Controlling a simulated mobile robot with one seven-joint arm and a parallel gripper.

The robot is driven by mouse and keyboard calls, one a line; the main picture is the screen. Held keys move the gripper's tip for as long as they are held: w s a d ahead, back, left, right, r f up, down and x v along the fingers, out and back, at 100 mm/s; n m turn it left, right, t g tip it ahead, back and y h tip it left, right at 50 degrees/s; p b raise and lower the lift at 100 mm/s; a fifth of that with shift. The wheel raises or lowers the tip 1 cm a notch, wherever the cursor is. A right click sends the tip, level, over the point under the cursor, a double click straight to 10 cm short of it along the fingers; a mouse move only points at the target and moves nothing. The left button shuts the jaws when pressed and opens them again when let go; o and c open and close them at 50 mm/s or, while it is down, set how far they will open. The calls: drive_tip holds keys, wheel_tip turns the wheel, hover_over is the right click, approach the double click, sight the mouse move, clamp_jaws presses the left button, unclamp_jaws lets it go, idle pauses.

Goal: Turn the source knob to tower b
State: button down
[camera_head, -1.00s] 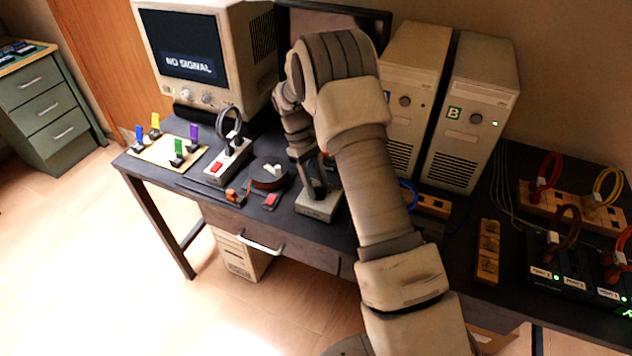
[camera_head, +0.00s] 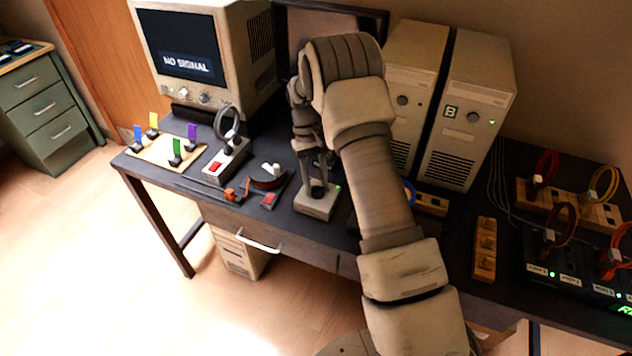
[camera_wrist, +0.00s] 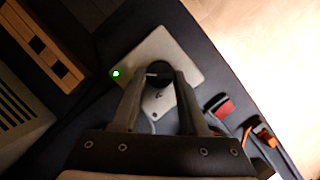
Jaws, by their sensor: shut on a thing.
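The source knob (camera_wrist: 157,72) is a round black knob on a small pale box (camera_head: 314,207). In the wrist view, the box (camera_wrist: 181,47) has a lit green lamp at its left corner, and a short pale mark shows on the knob. My gripper (camera_wrist: 158,80) is shut on the knob, one finger on each side. In the head view my gripper (camera_head: 318,187) stands over the box and hides most of the knob. Tower B (camera_head: 465,115) is a beige computer case with a green "B" label and a small green light.
Another beige tower (camera_head: 414,70) stands left of tower B, partly behind my arm. The monitor (camera_head: 181,45) reads "NO SIGNAL". A box with a red switch (camera_head: 216,168) and a red-orange tool (camera_head: 236,193) lie left of the knob box. A wooden block (camera_head: 484,250) lies right of my arm.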

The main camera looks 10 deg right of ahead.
drive_tip(key=shift+c, duration=2.2)
unclamp_jaws()
drive_tip(key=p+v, duration=0.1)
drive_tip(key=v, duration=1.6)
drive_tip(key=shift+r+p, duration=0.25)
drive_tip(key=shift+p, duration=0.1)
drive_tip(key=shift+w, duration=0.1)
